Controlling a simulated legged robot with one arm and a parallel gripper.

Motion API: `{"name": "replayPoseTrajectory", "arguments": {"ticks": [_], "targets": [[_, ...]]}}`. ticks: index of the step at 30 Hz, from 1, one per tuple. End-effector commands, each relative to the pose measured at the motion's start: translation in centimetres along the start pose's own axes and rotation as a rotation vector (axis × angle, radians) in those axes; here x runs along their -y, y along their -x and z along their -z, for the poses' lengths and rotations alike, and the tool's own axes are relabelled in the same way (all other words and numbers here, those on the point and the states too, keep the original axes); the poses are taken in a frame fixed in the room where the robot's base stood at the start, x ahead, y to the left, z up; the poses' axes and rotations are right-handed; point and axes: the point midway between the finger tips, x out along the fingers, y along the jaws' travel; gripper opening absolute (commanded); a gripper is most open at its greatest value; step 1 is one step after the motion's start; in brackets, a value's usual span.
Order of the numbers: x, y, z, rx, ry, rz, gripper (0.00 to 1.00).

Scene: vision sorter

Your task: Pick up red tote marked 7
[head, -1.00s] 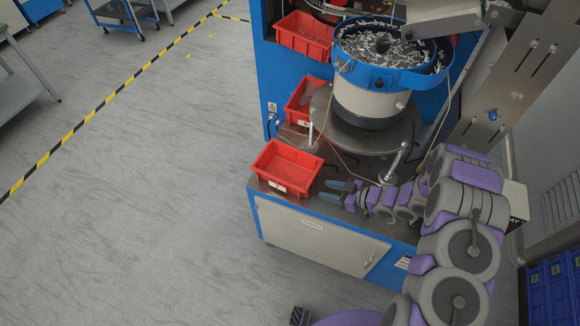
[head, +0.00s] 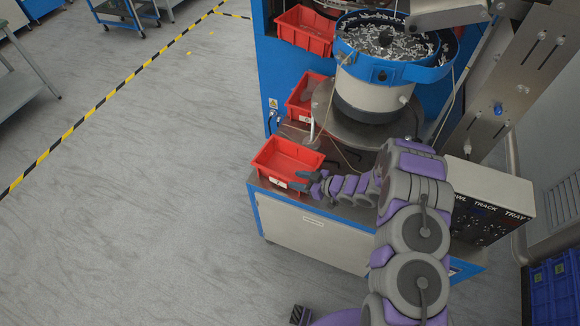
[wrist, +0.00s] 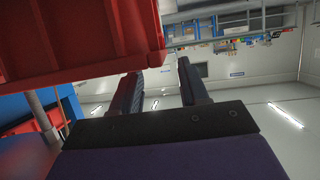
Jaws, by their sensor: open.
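A red tote (head: 268,171) sits on the front left corner of the cabinet top in the head view. It looks empty, and the mark on its small white front label is too small to read. My gripper (head: 303,182) is open at the tote's front right corner, with its fingers pointing left. In the wrist view the fingers (wrist: 160,88) are apart with nothing between them. A red tote wall (wrist: 80,45) fills the upper left there, beside the fingers. Whether a finger touches the tote I cannot tell.
Two more red totes stand behind, one on the worktop (head: 302,108) and one higher up (head: 303,42). A blue-rimmed bowl feeder (head: 372,95) full of small metal parts stands right of them. A control box (head: 490,200) is right of my arm.

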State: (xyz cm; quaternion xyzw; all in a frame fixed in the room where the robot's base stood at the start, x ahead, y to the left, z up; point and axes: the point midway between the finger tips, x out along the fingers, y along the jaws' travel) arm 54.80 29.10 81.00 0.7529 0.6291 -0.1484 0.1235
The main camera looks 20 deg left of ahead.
Motion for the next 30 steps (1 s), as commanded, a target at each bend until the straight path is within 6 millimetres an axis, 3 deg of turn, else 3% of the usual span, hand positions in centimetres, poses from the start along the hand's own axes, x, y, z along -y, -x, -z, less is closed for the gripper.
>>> {"name": "replayPoseTrajectory", "arguments": {"ticks": [12,23,30], "targets": [[0.0,-4.2,0.3,-0.003,0.000,0.003,0.44],[0.0,-5.1,0.4,-0.001,0.000,0.002,0.44],[0.0,-5.1,0.4,-0.001,-0.001,0.002,0.23]]}}
